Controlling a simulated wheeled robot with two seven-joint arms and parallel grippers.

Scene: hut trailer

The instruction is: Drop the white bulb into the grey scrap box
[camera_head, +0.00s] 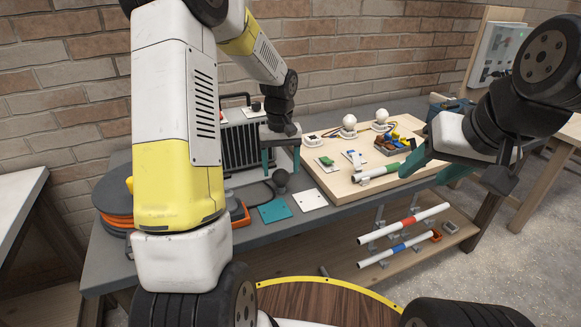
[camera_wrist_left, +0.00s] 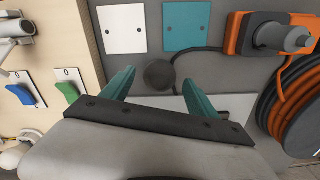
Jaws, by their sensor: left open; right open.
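Two white bulbs stand upright in round white holders at the back of the wooden board, one in the middle (camera_head: 349,121) and one farther right (camera_head: 381,115). A third white holder (camera_head: 312,140) stands to their left; I cannot tell whether it has a bulb. A small grey box (camera_head: 450,227), possibly the scrap box, is on the lower shelf. My left gripper (camera_head: 281,160) points down, open and empty, above the bench beside the board, near a dark round knob (camera_head: 281,178). The knob also shows between its fingers in the left wrist view (camera_wrist_left: 160,75). My right gripper (camera_head: 435,166) is open and empty, right of the board.
Red-banded (camera_head: 404,223) and blue-banded (camera_head: 397,249) tubes rest below. An orange cable reel (camera_head: 115,218) is left. Teal (camera_head: 274,211) and white (camera_head: 309,200) plates lie in front.

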